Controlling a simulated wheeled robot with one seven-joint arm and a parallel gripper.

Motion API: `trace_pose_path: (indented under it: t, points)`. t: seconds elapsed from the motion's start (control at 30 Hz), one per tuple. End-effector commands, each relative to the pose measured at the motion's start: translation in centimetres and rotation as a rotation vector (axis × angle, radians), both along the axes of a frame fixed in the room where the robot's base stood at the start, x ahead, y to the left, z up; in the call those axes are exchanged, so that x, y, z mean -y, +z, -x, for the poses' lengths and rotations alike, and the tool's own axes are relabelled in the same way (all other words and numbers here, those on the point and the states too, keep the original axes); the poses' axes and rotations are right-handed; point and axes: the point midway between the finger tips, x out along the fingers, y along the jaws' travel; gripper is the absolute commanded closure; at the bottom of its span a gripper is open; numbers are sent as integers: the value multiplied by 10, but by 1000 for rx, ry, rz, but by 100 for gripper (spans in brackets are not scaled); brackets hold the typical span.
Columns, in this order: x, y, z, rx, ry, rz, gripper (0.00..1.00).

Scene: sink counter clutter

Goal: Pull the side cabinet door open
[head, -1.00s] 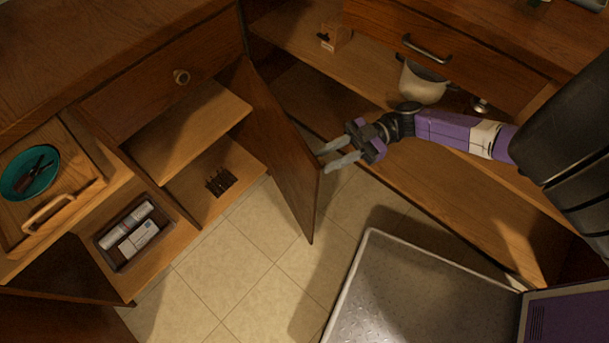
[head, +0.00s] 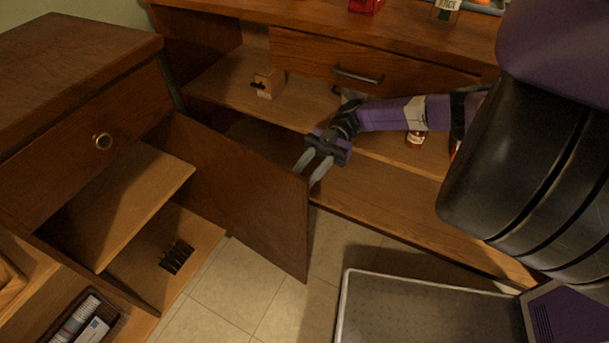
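The side cabinet door (head: 235,205) is a brown wooden panel standing out from the left cabinet (head: 85,110), swung wide open. It shows its broad face, and shelves are visible inside the cabinet. My gripper (head: 305,172) is at the door's free upper corner. Its two grey fingers are spread apart, one on the left near the door's edge and one on the right. I cannot tell whether a finger touches the door. Nothing is visibly held. No door handle shows.
A drawer with a dark handle (head: 358,76) sits above open shelves at the back. A wooden block (head: 268,82) stands on the upper shelf. A dark tray (head: 85,320) with packages is at the lower left. Tiled floor (head: 245,290) is bare below the door.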

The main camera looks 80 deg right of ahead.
Motion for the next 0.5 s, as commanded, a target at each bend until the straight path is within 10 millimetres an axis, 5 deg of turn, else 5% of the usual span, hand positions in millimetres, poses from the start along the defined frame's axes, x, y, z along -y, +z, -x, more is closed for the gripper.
trace_pose_path:
  t: [0.13, 0.17, 0.27, 0.5]
  points:
    - [0, 0, 0, -1, -2, 2, 100]
    - [0, 0, 0, -1, -3, 2, 68]
    - [0, 0, 0, -2, -2, 1, 50]
    - [0, 0, 0, -1, -1, 1, 50]
